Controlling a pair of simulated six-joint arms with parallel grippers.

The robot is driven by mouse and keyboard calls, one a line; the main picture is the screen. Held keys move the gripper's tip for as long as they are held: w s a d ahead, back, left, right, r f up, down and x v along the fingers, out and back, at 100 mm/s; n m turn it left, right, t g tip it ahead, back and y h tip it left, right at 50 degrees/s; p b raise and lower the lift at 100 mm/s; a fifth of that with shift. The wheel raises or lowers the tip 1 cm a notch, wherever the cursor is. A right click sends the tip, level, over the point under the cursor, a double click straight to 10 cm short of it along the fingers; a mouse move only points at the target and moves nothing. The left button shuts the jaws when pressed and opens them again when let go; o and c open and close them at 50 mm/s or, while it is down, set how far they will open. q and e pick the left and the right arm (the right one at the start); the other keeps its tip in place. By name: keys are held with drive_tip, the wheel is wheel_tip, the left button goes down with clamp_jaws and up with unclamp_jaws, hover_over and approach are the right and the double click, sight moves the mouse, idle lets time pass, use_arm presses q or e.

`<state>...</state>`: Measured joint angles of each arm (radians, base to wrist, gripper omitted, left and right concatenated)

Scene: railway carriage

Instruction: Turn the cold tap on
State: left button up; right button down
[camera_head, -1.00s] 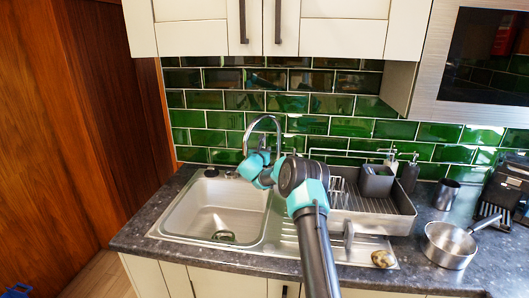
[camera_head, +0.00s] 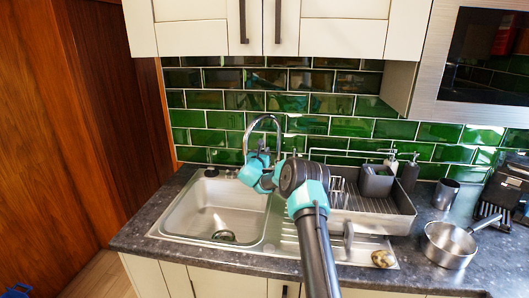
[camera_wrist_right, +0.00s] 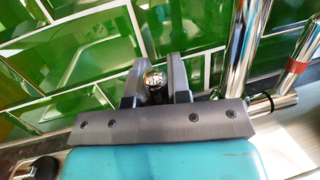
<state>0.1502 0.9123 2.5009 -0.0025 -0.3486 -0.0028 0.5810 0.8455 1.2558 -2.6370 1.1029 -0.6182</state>
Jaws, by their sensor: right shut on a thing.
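The chrome tap (camera_head: 263,118) stands behind the sink (camera_head: 178,214), its spout arching over my right gripper's wrist. In the right wrist view its upright pipe (camera_wrist_right: 238,50) is right of my right gripper (camera_wrist_right: 156,75). The gripper's two dark fingers are shut on a small round-ended chrome and black tap handle (camera_wrist_right: 155,80). No colour mark shows on this handle. A second chrome handle with a red band (camera_wrist_right: 298,66) stands at the right, apart from the fingers. In the head view my wrist hides the fingertips and the held handle. My left gripper is out of view.
Green tiles (camera_head: 345,127) rise close behind the tap. A grey dish rack (camera_head: 385,217) stands right of my arm, and a steel saucepan (camera_head: 449,244) is farther right. The sink basin is empty. A black knob (camera_wrist_right: 40,168) sits at the wrist view's lower left.

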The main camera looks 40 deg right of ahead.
drive_tip(key=shift+s+a+m+t+h, duration=0.15)
drive_tip(key=shift+s+a+t+h, duration=0.15)
drive_tip(key=shift+h, duration=0.3)
drive_tip(key=shift+s+a+m+t+h, duration=0.1)
drive_tip(key=shift+s+a+m+h, duration=0.1)
drive_tip(key=shift+a+h, duration=0.3)
drive_tip(key=shift+d, duration=0.15)
drive_tip(key=c, duration=1.1)
unclamp_jaws()
drive_tip(key=shift+s+a+f, duration=0.15)
drive_tip(key=shift+a+f, duration=0.05)
drive_tip(key=shift+a, duration=0.25)
drive_tip(key=s+a, duration=0.2)
drive_tip(key=a, duration=0.2)
drive_tip(key=s+a+f, duration=0.1)
drive_tip(key=s+a, duration=0.1)
drive_tip(key=a, duration=0.3)
drive_tip(key=s+a, duration=0.2)
drive_tip(key=a, duration=0.3)
drive_tip(key=shift+s+a+f, duration=0.15)
drive_tip(key=shift+s+f, duration=0.05)
drive_tip(key=shift+s, duration=0.15)
